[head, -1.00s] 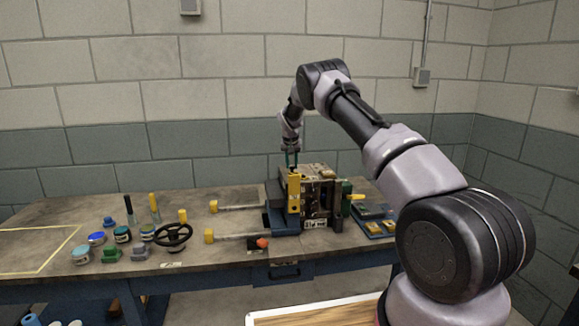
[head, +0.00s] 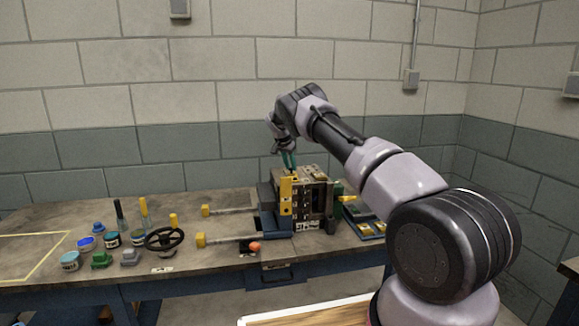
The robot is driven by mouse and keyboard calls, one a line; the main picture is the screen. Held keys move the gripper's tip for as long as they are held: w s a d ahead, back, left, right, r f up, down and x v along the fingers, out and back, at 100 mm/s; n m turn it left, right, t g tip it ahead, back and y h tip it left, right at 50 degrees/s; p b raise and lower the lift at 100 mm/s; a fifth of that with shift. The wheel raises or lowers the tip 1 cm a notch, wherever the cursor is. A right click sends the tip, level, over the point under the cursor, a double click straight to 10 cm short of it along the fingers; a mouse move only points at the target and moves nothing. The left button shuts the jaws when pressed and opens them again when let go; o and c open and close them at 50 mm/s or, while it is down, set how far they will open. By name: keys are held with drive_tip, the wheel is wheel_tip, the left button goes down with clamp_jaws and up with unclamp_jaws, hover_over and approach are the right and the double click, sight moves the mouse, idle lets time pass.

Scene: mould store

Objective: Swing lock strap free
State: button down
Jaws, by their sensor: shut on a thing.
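The yellow lock strap (head: 286,196) stands upright against the near left side of the mould block (head: 313,194), which is dark and grey metal on the bench. My gripper (head: 290,165) is at the strap's upper end, with its teal fingers slanting down from the upper left. It is shut on the strap's top, though the contact is small and hard to make out. My arm comes in from the right, over and behind the mould. The strap's lower end and its pivot are too small to tell.
Two yellow-tipped rods (head: 228,239) reach left from the mould. A black handwheel (head: 165,239), several small jars (head: 71,261) and upright yellow handles stand to the left. An orange knob (head: 254,247) lies in front. A blue tray (head: 367,230) sits right. The bench's left back is clear.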

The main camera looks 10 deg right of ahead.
drive_tip(key=shift+f, duration=0.15)
drive_tip(key=c, duration=0.6)
unclamp_jaws()
drive_tip(key=shift+c, duration=0.2)
drive_tip(key=v, duration=1.1)
drive_tip(key=shift+d, duration=0.1)
